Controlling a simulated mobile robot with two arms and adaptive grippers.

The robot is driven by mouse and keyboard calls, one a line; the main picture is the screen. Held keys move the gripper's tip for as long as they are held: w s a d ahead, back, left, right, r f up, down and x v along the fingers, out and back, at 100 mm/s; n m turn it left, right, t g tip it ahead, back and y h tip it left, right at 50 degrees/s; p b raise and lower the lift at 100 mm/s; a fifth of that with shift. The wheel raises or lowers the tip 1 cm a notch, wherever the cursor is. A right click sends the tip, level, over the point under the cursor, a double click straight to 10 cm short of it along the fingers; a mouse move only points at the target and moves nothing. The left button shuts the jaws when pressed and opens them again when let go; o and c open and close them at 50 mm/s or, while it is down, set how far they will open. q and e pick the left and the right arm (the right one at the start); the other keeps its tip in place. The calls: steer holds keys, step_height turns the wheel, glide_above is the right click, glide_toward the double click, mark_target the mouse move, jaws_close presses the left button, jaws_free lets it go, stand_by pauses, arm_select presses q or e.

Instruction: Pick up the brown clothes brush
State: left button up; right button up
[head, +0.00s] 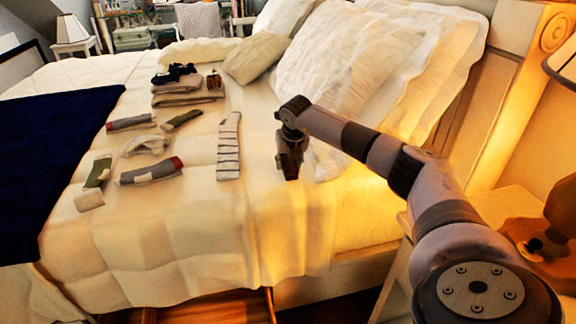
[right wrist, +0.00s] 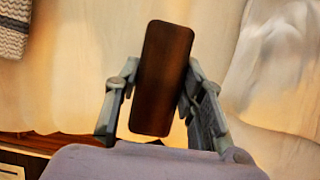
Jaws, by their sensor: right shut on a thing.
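The brown clothes brush (right wrist: 163,80) shows in the right wrist view as a dark brown, rounded, oblong block. My right gripper (right wrist: 160,74) is shut on it, with one finger against each long side. In the head view my right gripper (head: 291,160) points down over the right part of the bed, near the pillows. The brush is hard to tell from the dark gripper there. I cannot tell how far it is above the bedding. My left gripper is not in view.
The bed (head: 190,235) has a pale quilt with several rolled socks and folded clothes left of my right gripper. A striped grey cloth (head: 229,147) lies closest to it. Large pillows (head: 345,60) are behind. A nightstand (head: 500,205) with a lamp stands at right.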

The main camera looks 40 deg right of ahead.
steer(key=shift+a+f, duration=0.15)
steer(key=shift+a, duration=0.05)
steer(key=c, duration=0.5)
